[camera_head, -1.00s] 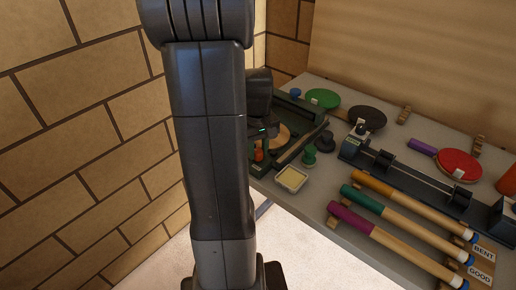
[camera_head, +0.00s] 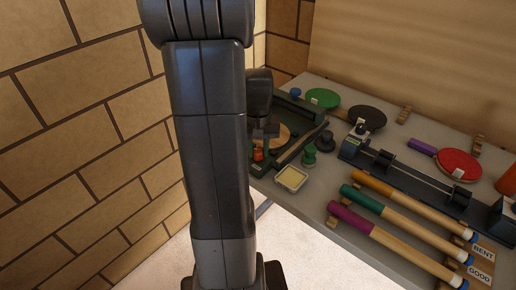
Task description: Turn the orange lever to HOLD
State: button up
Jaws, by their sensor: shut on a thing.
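The orange lever (camera_head: 258,154) is a small orange piece on a dark green fixture (camera_head: 262,169) at the left end of the bench, just right of my arm. My gripper (camera_head: 262,141) is over the fixture, pointing down, with its grey fingers right at the orange lever. It is shut on the lever, though the fingertips are small and partly dark. My arm hides the left part of the fixture. Any HOLD marking is too small or hidden to read.
A round wooden disc (camera_head: 283,137) sits on the fixture behind my gripper. Several coloured-handled sticks lie further right. A brick wall (camera_head: 90,130) is left.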

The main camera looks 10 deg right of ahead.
aim_at(258, 151)
jog(key=shift+r, duration=0.1)
jog(key=o, duration=1)
jog(key=shift+c, duration=0.2)
notch_tip(258, 151, up, 14)
jog(key=shift+f, duration=0.2)
notch_tip(258, 151, down, 14)
jog(key=shift+r, duration=0.1)
dwell(0.3)
